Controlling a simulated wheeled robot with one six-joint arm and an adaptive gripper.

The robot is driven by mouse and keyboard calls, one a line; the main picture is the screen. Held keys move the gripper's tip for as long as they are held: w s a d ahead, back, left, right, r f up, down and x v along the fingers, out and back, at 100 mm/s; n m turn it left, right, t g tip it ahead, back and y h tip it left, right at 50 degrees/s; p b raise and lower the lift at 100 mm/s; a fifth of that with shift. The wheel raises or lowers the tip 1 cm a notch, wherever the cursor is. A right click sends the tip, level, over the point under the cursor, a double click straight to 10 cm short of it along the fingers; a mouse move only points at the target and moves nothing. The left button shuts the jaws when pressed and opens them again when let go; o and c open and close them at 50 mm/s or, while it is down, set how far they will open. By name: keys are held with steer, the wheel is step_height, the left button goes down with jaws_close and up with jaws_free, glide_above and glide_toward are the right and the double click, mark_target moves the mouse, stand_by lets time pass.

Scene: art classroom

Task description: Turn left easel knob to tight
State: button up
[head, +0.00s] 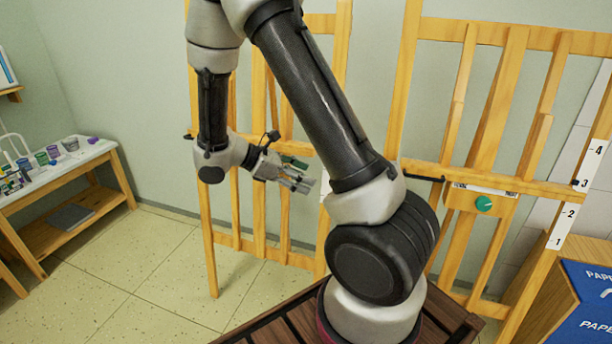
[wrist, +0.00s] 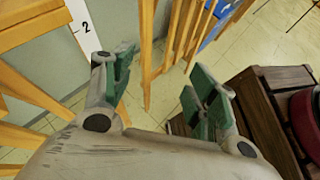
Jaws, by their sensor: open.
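The left easel (head: 205,215) is a pale wooden frame against the wall in the head view, partly behind my arm. I cannot make out its knob; my gripper and arm cover part of its middle. My gripper (head: 300,176) is in front of this easel, pointing right. It is open and empty, with green finger pads spread apart in the wrist view (wrist: 163,78). The right easel (head: 409,85) carries a round green knob (head: 483,204) on its lower crossbar, well right of my gripper.
A white-topped table (head: 95,150) with paint pots stands at the left. A blue paper bin (head: 585,300) is at the lower right. A white number strip (head: 578,200) runs beside the right easel. Tiled floor (head: 170,270) is clear between the table and left easel.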

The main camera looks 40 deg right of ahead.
steer(key=s+r+m+y, duration=0.2)
steer(key=s, duration=0.1)
steer(key=shift+a+m+g, duration=0.15)
steer(key=shift+m+g, duration=0.15)
steer(key=shift+m, duration=0.1)
steer(key=s+a+r+m+t+y, duration=0.3)
steer(key=s+r+m+t+y, duration=0.5)
steer(key=r, duration=0.9)
steer(key=s+m+y, duration=0.1)
steer(key=s+m, duration=0.2)
steer(key=s, duration=0.2)
steer(key=shift+s+a+t, duration=0.2)
steer(key=shift+t, duration=0.1)
